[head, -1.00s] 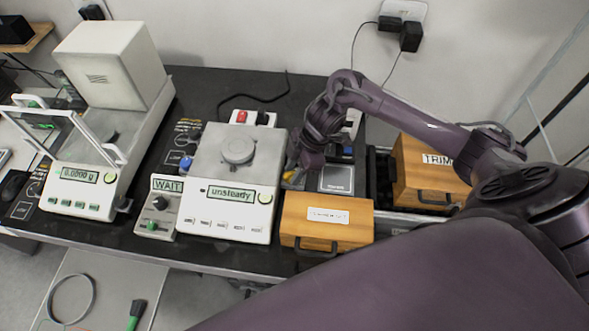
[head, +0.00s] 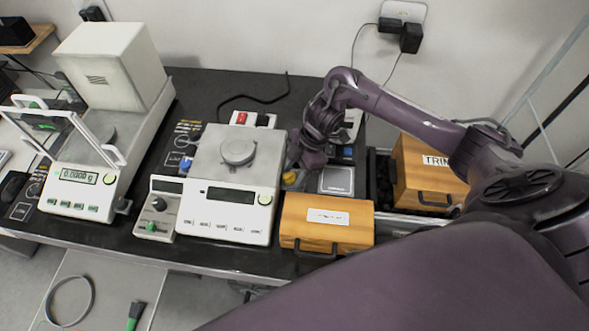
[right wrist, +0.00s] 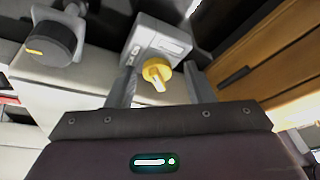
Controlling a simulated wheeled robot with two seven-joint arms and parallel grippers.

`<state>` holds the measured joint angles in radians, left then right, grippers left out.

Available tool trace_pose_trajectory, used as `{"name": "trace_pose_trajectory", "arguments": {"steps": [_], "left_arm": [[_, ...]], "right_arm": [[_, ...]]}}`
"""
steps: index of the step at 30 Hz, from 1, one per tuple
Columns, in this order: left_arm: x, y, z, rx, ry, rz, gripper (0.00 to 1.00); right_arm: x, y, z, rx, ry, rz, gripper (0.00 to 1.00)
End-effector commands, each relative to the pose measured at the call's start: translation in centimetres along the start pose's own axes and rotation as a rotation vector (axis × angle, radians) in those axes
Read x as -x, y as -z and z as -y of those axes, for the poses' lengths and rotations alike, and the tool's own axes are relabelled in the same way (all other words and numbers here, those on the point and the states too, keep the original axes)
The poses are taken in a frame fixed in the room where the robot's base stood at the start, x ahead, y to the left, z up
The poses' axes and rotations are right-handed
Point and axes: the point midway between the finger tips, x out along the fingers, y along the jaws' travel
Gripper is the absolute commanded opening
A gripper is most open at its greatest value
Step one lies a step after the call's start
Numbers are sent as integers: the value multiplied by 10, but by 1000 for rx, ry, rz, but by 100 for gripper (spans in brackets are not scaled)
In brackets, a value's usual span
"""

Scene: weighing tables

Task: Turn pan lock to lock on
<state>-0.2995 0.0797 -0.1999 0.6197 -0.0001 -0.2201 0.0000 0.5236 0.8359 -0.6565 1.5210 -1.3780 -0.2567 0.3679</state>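The pan lock is a yellow knob (head: 290,178) on a small grey block (right wrist: 155,42) at the right side of the middle balance (head: 232,195). In the right wrist view the yellow knob (right wrist: 156,72) shows a pale pointer towards the bottom of the picture. My right gripper (right wrist: 160,68) is open, with one finger on each side of the knob and visible gaps between. In the head view my right gripper (head: 299,167) is just above and behind the knob. The balance's round pan (head: 238,151) is empty and its display (head: 231,195) is dark. My left gripper is out of view.
A wooden box (head: 327,222) stands close in front of the knob. A second drawer box (head: 428,172) is farther right. Another balance (head: 80,178) with a lit display is at the left.

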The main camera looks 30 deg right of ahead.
Motion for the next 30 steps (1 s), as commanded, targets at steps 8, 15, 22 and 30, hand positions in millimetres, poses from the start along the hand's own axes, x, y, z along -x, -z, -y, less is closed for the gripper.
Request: {"name": "trace_pose_trajectory", "arguments": {"steps": [8, 15, 22, 30], "left_arm": [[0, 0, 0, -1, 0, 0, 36], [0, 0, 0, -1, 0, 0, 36], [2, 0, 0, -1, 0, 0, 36], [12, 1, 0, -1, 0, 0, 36]], "right_arm": [[2, 2, -4, -2, -12, -4, 52], [2, 2, -5, -2, -14, -5, 52], [3, 3, -4, -28, -27, -7, 52], [2, 3, 4, -309, -136, -6, 52]]}}
